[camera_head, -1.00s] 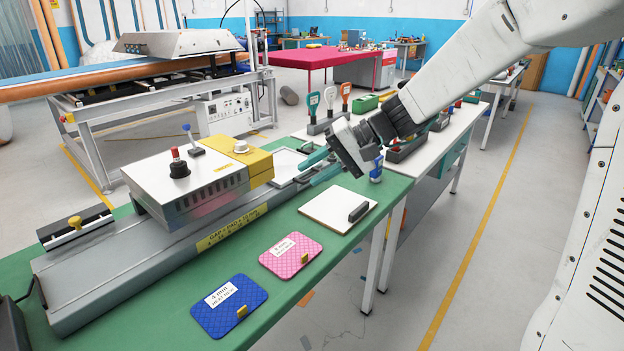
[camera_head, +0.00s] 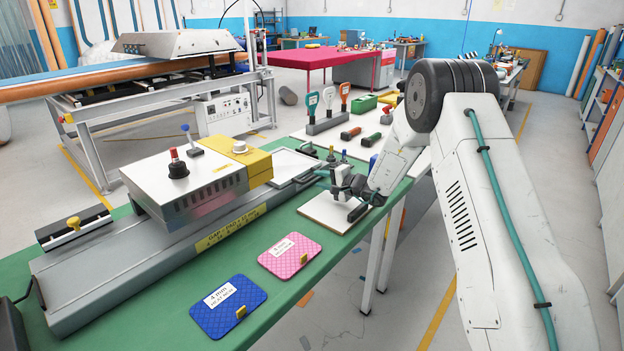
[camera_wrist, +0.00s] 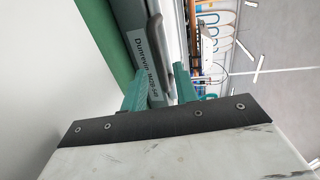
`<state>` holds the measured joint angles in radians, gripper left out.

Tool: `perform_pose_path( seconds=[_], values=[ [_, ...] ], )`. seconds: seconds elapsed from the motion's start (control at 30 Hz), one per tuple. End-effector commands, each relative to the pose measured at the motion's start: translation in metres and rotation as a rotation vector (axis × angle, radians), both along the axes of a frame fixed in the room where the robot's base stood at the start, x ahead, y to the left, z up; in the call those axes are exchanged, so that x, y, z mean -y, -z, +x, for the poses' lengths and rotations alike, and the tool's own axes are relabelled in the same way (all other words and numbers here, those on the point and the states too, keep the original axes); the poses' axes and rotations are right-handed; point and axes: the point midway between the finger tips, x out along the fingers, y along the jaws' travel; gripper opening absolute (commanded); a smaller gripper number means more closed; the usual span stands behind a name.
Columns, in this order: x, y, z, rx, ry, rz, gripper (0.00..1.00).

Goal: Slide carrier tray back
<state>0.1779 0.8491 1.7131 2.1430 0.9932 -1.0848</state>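The white carrier tray (camera_head: 283,166) lies on the grey rail of the bench machine, beyond its yellow block. I see no finger closed on the handle. Whether the handle is fully between the fingertips is unclear.
A white board with a dark handle (camera_head: 328,213) lies under my wrist. A pink pad (camera_head: 290,255) and a blue pad (camera_head: 229,306) lie on the green bench. The white machine head (camera_head: 185,182) sits over the rail. Several tools stand behind my gripper.

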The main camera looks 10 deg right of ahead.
Motion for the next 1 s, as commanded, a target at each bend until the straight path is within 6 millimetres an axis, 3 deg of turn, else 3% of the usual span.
perform_pose_path(
  seconds=[0.3,0.63,0.73,1.0],
  values=[
    [-0.024,0.009,0.032,0.000,-0.002,0.000,0.30],
    [-0.026,0.009,0.035,-0.001,-0.002,0.001,0.30],
    [-0.026,0.009,0.035,-0.001,-0.002,0.001,0.02],
    [-0.023,0.009,0.036,-0.001,0.004,0.000,0.00]
  ],
)
